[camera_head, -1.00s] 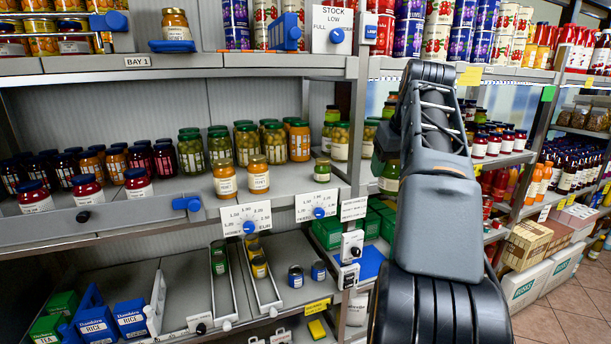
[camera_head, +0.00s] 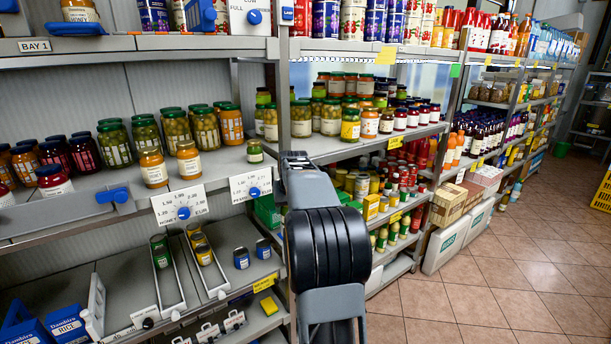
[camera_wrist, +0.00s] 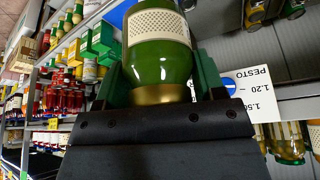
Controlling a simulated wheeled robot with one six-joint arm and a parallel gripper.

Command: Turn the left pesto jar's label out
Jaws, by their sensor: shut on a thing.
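In the wrist view my gripper (camera_wrist: 160,80) is shut on a green pesto jar (camera_wrist: 162,50), with a finger on each side. The jar appears upside down in this view, its gold lid (camera_wrist: 158,95) toward the gripper body. A cream dotted band (camera_wrist: 157,24) wraps the glass; I see no readable name on it. A PESTO price card (camera_wrist: 250,90) shows upside down just right of the jar. In the head view a small green-lidded jar (camera_head: 255,151) stands at the right end of the left bay's middle shelf. My arm hides the gripper and held jar there.
Honey-coloured jars (camera_head: 188,160) and tall olive jars (camera_head: 205,130) stand left of the small jar. A shelf upright (camera_head: 284,110) is close to my arm. Packed shelves continue to the right. The tiled floor (camera_head: 500,290) at the lower right is clear.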

